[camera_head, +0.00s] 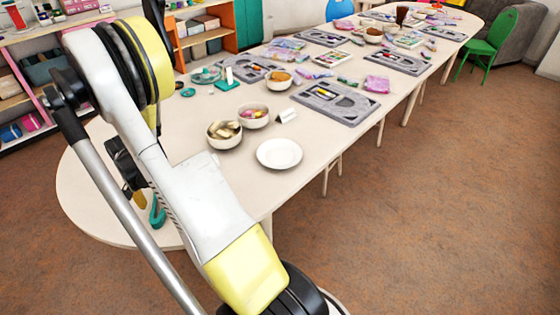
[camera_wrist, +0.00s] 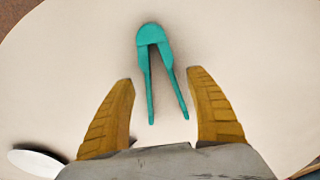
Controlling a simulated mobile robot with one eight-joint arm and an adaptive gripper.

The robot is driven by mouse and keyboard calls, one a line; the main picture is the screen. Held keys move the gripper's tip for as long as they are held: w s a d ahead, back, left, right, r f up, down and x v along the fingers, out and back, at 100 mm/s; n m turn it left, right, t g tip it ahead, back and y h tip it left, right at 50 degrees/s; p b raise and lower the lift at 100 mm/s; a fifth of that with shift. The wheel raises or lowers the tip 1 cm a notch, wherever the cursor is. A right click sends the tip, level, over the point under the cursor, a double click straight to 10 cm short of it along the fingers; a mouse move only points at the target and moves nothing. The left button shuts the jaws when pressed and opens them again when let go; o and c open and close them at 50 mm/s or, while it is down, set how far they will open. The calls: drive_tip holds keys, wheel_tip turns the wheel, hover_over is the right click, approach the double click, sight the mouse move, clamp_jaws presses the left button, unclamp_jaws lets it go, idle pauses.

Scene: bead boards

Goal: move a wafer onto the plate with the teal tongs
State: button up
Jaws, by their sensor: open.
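The teal tongs (camera_wrist: 151,36) lie on the table, their hinge end away from me and their two arms slightly spread toward me in the wrist view. My gripper (camera_wrist: 161,78) is open and empty, its two fingers to either side of the tong arms and apart from them. In the head view the tongs (camera_head: 157,213) show partly beside my gripper (camera_head: 139,195), which my arm half hides. A white bowl (camera_head: 224,143) holds pale pieces that look like wafers. The white plate (camera_head: 279,153) is empty and stands right of that bowl.
A second bowl (camera_head: 253,121) with colourful pieces and a third bowl (camera_head: 278,85) stand farther back. A small white card (camera_head: 287,116) and a grey bead board (camera_head: 335,102) lie beyond the plate. The table (camera_head: 110,210) is clear around the tongs.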

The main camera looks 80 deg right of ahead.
drive_tip(key=shift+f+b, duration=0.3)
drive_tip(key=shift+f, duration=0.4)
drive_tip(key=c, duration=0.7)
drive_tip(key=shift+r, duration=0.15)
wheel_tip(320, 180, up, 12)
drive_tip(key=p, duration=0.7)
drive_tip(key=shift+p, duration=0.4)
drive_tip(key=shift+d, duration=0.1)
